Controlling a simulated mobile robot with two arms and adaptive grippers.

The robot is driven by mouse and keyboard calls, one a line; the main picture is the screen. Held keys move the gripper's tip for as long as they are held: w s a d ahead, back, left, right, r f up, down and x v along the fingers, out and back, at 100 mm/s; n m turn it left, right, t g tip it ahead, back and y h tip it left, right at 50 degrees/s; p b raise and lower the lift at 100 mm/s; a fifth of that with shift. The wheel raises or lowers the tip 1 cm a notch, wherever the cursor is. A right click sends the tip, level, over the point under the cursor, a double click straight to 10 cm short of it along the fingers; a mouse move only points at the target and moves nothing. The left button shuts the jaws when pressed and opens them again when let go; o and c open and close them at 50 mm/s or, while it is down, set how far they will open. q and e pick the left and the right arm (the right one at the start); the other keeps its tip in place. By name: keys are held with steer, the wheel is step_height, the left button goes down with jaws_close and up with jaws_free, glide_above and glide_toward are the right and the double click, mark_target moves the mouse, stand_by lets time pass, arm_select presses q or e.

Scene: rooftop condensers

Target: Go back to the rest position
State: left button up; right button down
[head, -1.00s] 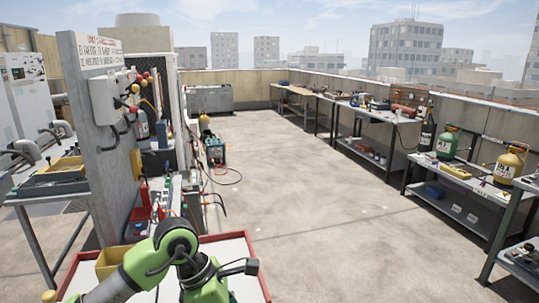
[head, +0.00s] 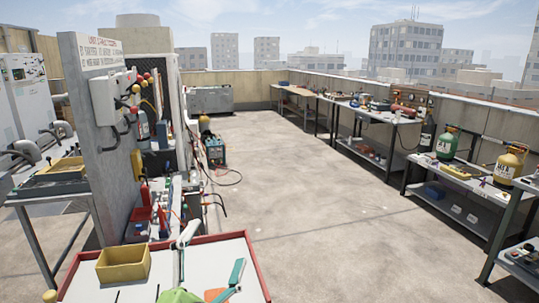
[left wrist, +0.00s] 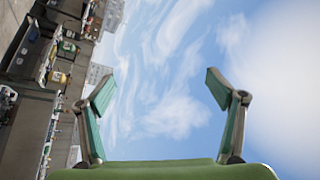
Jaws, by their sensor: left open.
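My left gripper (head: 211,252) shows at the bottom of the head view, in front of the red-rimmed white tray top. Its two grey-green fingers stand up from a green body cut off by the lower edge. In the left wrist view the same gripper (left wrist: 158,90) has its fingers spread wide, with only sky and cloud between them. It is open and holds nothing. My right gripper is in neither view.
A yellow bin (head: 122,267) stands on the red-rimmed tray top (head: 262,283). A grey panel (head: 95,150) with wall boxes rises at left. Workbenches (head: 375,115) line the right, with gas cylinders (head: 509,165). The concrete floor (head: 330,220) between is clear.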

arm_select(q)
steer(key=s+a+f+n+g+y, duration=0.2)
steer(key=s+a+f+n+g, duration=0.1)
steer(key=f, duration=0.4)
steer(key=s+a+f+n+g+y, duration=0.2)
steer(key=s+a+f+n+g, duration=0.15)
steer(key=f, duration=0.45)
steer(key=s+a+f+n+g+y, duration=0.2)
steer(key=a+f+n, duration=0.15)
steer(key=f, duration=0.35)
steer(key=s+f+n+g, duration=0.1)
steer(key=s+f+g, duration=0.4)
steer(key=s, duration=0.5)
steer(key=s+f+n+g, duration=0.1)
steer(key=s+f+g, duration=0.3)
steer(key=s+f, duration=0.45)
step_height(320, 180, down, 24)
steer(key=s+g, duration=0.1)
steer(key=s, duration=0.1)
steer(key=s+a+f+g, duration=0.1)
steer(key=s+a+f, duration=0.2)
steer(key=s+f, duration=1.4)
